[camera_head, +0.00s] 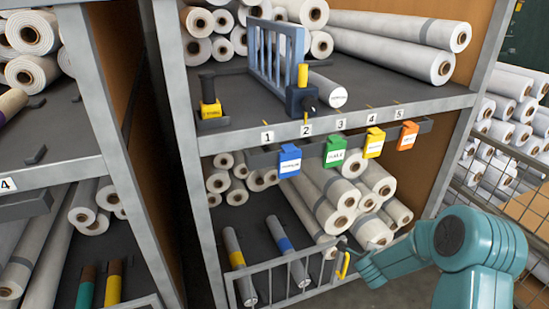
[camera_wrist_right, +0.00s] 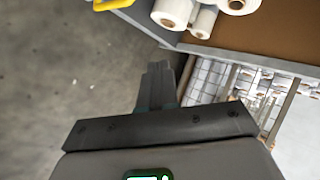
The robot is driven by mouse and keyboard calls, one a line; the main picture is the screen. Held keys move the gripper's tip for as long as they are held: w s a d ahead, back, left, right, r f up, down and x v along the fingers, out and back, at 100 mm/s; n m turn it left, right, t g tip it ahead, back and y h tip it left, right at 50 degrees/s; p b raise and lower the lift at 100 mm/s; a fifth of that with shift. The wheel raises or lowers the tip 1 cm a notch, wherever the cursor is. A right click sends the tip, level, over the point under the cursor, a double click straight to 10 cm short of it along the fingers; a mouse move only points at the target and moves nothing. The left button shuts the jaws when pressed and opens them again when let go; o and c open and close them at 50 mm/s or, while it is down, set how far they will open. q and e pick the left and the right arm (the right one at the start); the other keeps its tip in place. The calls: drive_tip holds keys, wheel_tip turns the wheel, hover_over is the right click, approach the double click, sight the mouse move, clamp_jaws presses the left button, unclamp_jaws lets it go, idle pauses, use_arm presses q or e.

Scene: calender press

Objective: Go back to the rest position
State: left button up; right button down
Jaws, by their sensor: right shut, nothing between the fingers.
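My teal right arm comes in from the right in the head view. Its gripper (camera_head: 348,245) is beside the lower shelf's front gate, close to a yellow handle (camera_head: 343,266). Whether it touches the gate cannot be told from the head view. In the right wrist view the dark fingers (camera_wrist_right: 157,82) are together with nothing between them, over grey floor. The yellow handle also shows at the top left there (camera_wrist_right: 112,3), apart from the fingers. My left gripper is not in view.
A shelf rack (camera_head: 350,121) holds white rolls on two levels. A low grey gate (camera_head: 275,282) fronts the lower level; an upright blue gate (camera_head: 275,52) stands above. Coloured tags (camera_head: 335,152) hang along the edge. A wire-mesh cage (camera_head: 500,165) with rolls is at right.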

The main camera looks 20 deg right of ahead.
drive_tip(key=s+a+f+m+g+y, duration=0.25)
drive_tip(key=s+a+f+m, duration=0.2)
drive_tip(key=a, duration=0.25)
drive_tip(key=s+a+f+m+g+y, duration=0.2)
drive_tip(key=s+a+f+m+y, duration=0.1)
drive_tip(key=a+f+m, duration=0.3)
drive_tip(key=s+a+f+m+y, duration=0.15)
drive_tip(key=s+a+m, duration=0.25)
drive_tip(key=a+m, duration=0.65)
drive_tip(key=s+a+m+g+y, duration=0.15)
drive_tip(key=s+a+m, duration=0.4)
drive_tip(key=m, duration=0.75)
drive_tip(key=s+a+f+m+y, duration=0.1)
drive_tip(key=s+a+m+y, duration=0.15)
drive_tip(key=a+m, duration=0.85)
wheel_tip(320, 180, up, 26)
drive_tip(key=d+m+p, duration=0.1)
drive_tip(key=p, duration=2.5)
drive_tip(key=shift+w+d+r+p, duration=0.15)
drive_tip(key=shift+w+d+p, duration=0.15)
